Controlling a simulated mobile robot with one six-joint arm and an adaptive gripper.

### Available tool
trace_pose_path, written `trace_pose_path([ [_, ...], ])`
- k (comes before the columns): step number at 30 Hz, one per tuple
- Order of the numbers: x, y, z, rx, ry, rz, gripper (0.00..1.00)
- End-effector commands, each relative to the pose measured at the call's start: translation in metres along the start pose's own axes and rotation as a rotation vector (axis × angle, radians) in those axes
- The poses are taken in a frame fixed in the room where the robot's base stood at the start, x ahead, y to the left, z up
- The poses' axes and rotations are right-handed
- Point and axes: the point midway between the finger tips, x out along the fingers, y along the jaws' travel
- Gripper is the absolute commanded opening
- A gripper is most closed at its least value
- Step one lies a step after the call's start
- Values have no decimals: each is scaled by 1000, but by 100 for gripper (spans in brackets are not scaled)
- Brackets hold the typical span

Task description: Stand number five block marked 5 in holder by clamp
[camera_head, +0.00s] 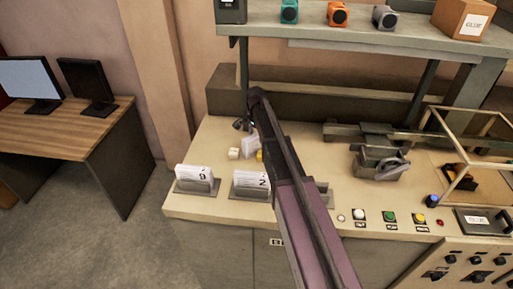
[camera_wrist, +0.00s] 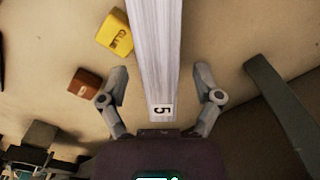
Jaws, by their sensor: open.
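The white block marked 5 (camera_wrist: 160,60) runs from the top edge of the wrist view down between my gripper's fingers, its number close to the palm. My gripper (camera_wrist: 161,72) is open, with one finger on each side of the block and gaps on both sides. In the head view, a white block (camera_head: 250,147) stands on the bench beside my gripper (camera_head: 244,126); its number cannot be read. Grey holders with white number blocks stand at the front: one shows 9 (camera_head: 195,173), another shows 2 (camera_head: 251,180). A third holder (camera_head: 326,194) is partly hidden by my arm. A grey clamp-like device (camera_head: 380,160) is at right.
A yellow glue block (camera_wrist: 115,35) and a brown block (camera_wrist: 85,82) lie left of the block in the wrist view. Small cream pieces (camera_head: 234,153) lie on the bench. Buttons (camera_head: 389,217) line the front right. A shelf (camera_head: 350,38) overhangs the back.

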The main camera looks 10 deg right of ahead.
Motion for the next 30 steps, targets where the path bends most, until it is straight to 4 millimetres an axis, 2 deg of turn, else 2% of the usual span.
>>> trace_pose_path([
  [1,8,0,0,0,0,0,83],
  [7,17,0,0,0,0,0,83],
  [27,18,0,-1,1,0,0,83],
  [28,18,0,-1,1,0,0,80],
  [30,18,0,-1,1,0,0,59],
])
